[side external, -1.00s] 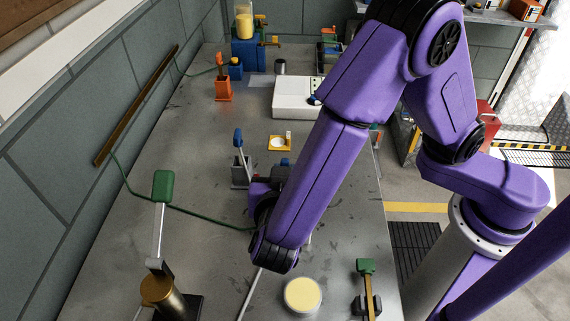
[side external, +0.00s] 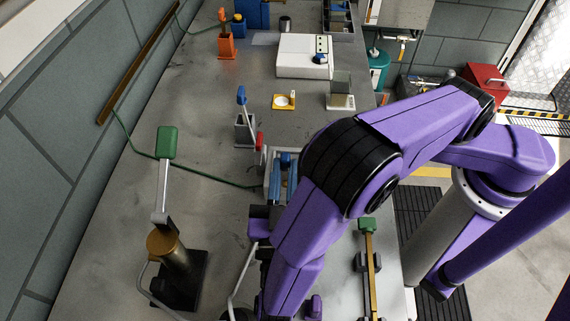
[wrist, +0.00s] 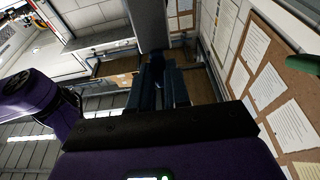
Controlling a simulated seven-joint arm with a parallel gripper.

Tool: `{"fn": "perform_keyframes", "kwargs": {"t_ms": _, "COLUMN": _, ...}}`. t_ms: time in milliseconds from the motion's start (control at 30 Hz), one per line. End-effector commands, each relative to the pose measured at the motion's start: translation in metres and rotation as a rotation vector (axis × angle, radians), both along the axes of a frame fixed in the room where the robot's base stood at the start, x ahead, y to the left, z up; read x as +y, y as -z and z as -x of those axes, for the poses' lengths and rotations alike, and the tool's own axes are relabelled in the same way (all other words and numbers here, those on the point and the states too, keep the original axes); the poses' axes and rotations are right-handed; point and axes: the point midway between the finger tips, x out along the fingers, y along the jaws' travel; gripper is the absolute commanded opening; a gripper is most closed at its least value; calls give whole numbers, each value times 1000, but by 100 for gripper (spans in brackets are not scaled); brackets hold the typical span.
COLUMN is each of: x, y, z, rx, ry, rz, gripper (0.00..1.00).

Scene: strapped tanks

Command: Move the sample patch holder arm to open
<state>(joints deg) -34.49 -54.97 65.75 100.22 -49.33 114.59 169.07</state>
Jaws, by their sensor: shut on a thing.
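My gripper shows in the wrist view (wrist: 164,82), its dark blue fingers close together. A grey upright bar (wrist: 150,25) runs to the fingers and appears to be the part held, likely the sample patch holder arm. The contact itself is dark and hard to make out. In the side view my arm hides the fingertips. A thin grey bent bar (side external: 243,272) shows beside my wrist near the bottom edge; I cannot tell whether it is the same part.
A green-handled lever on a brass cylinder (side external: 168,250) stands at the left. Another green-topped lever (side external: 368,228) stands right of my arm. A blue-handled lever (side external: 242,100), yellow plate (side external: 283,106) and white box (side external: 303,58) are farther back.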

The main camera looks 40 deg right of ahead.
Motion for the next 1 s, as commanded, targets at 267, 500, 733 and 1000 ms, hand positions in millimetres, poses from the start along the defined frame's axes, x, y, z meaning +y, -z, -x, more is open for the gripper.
{"fn": "perform_keyframes", "kwargs": {"t_ms": 267, "x": 1, "y": 1, "z": 1, "rx": -12, "ry": -1, "rz": 12, "gripper": 0}}
{"fn": "perform_keyframes", "kwargs": {"t_ms": 500, "x": 1, "y": 1, "z": 1, "rx": -10, "ry": -2, "rz": 11, "gripper": 23}}
{"fn": "perform_keyframes", "kwargs": {"t_ms": 733, "x": 1, "y": 1, "z": 1, "rx": -9, "ry": -1, "rz": 11, "gripper": 43}}
{"fn": "perform_keyframes", "kwargs": {"t_ms": 1000, "x": 1, "y": 1, "z": 1, "rx": -9, "ry": 0, "rz": 11, "gripper": 43}}
